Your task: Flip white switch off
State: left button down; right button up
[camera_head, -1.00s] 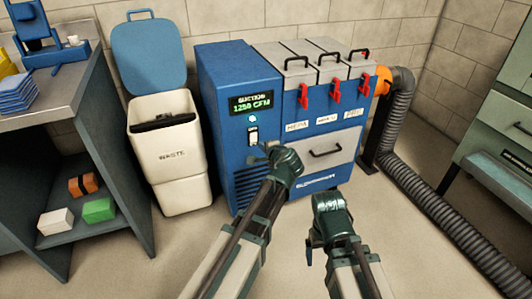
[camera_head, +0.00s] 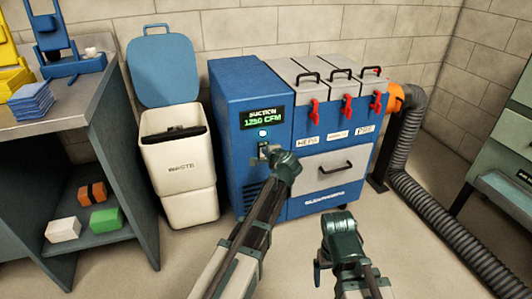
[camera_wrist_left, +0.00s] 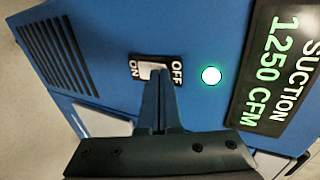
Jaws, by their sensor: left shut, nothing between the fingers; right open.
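The white switch (camera_wrist_left: 152,71) sits on a small plate on the front of the blue suction unit (camera_head: 236,105). In the left wrist view the plate reads ON at the left and OFF at the right. My left gripper (camera_wrist_left: 160,80) is shut and empty, its tips right at the switch's near edge; I cannot tell whether they touch. In the head view my left gripper (camera_head: 270,154) partly hides the switch. The round light (camera_wrist_left: 211,75) glows green and the display (camera_wrist_left: 272,75) reads 1250 CFM. My right gripper (camera_head: 340,232) is open, in front of the unit and apart from it.
A waste bin (camera_head: 178,165) with a raised blue lid stands left of the unit. A workbench (camera_head: 80,100) is further left, with blocks on its lower shelf. A grey hose (camera_head: 403,150) runs along the right side. The floor before the unit is clear.

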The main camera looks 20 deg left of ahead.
pick_arm(q)
jog(key=shift+w+a+r, duration=0.15)
jog(key=shift+w+a, duration=0.05)
jog(key=shift+w, duration=0.1)
jog(key=shift+r, duration=0.1)
jog(key=shift+r+p, duration=0.7)
jog(key=shift+p, duration=0.2)
jog(key=shift+s, duration=0.15)
